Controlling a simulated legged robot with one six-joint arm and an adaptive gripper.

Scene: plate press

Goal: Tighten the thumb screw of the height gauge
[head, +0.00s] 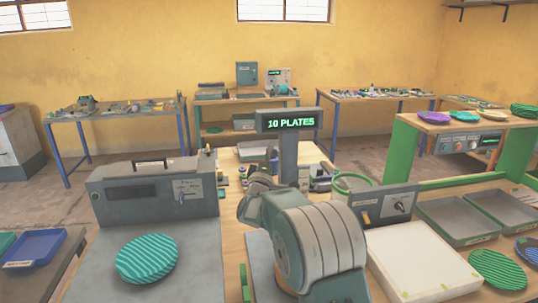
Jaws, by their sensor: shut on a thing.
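I cannot make out the height gauge or its thumb screw in the head view. A bulky grey-green rounded body with pale bands fills the lower middle and hides part of the bench behind it. A smaller grey jointed piece sits at its upper left. I cannot pick out my gripper's fingertips, nor anything held between them.
A grey box with a switch (152,193) stands left, behind a green striped plate (146,259). A sign reading "10 PLATES" (289,121) rises mid-bench. At right are a switch box (384,205), a white slab (421,259) and grey trays (459,232).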

